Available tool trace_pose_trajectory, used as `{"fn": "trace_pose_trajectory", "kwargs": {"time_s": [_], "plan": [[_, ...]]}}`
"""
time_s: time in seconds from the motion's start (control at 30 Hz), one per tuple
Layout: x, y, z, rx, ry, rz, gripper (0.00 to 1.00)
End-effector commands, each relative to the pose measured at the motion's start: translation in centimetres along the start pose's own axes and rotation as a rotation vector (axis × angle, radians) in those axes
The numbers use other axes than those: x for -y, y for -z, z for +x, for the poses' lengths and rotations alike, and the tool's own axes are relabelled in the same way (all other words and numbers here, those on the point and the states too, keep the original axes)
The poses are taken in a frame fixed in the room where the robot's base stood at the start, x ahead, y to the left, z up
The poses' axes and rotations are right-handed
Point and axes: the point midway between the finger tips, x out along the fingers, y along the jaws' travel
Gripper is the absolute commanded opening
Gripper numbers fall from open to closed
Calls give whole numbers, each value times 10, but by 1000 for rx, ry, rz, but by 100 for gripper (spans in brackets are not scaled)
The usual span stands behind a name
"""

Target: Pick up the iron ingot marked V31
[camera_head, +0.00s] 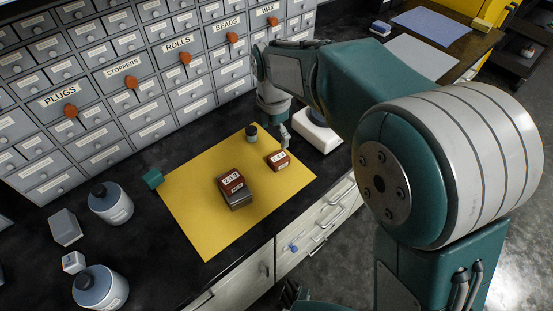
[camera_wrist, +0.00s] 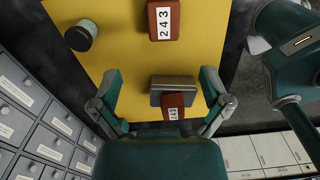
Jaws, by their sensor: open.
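A dark grey metallic block (camera_head: 240,204), seemingly the iron ingot, lies on the yellow mat with a brown-red numbered block (camera_head: 231,181) on it. No V31 mark is readable. A second brown-red numbered block (camera_head: 277,160) lies to the right on the mat. The wrist view shows a grey block (camera_wrist: 173,83) with a brown-red block (camera_wrist: 173,104) against it, and another brown-red block marked 243 (camera_wrist: 162,19). My gripper (camera_wrist: 159,76) is open and empty, its fingers spread to either side of the grey block in that picture. In the head view my gripper (camera_head: 275,128) hangs by the mat's back edge.
The yellow mat (camera_head: 200,220) lies on a black counter. A dark jar (camera_head: 251,132) stands at its back, a teal cube (camera_head: 153,179) at its left corner. A white object (camera_head: 318,132) stands right of the gripper. Bottles (camera_head: 111,204) stand left. Labelled drawers (camera_head: 130,70) line the back.

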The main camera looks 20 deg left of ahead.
Motion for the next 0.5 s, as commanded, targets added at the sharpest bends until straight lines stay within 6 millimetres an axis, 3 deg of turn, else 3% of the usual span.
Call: {"fn": "trace_pose_trajectory", "kwargs": {"time_s": [0.2,0.5], "plan": [[2,-2,36,-1,4,5,97],[0,-5,68,0,6,7,97]]}}
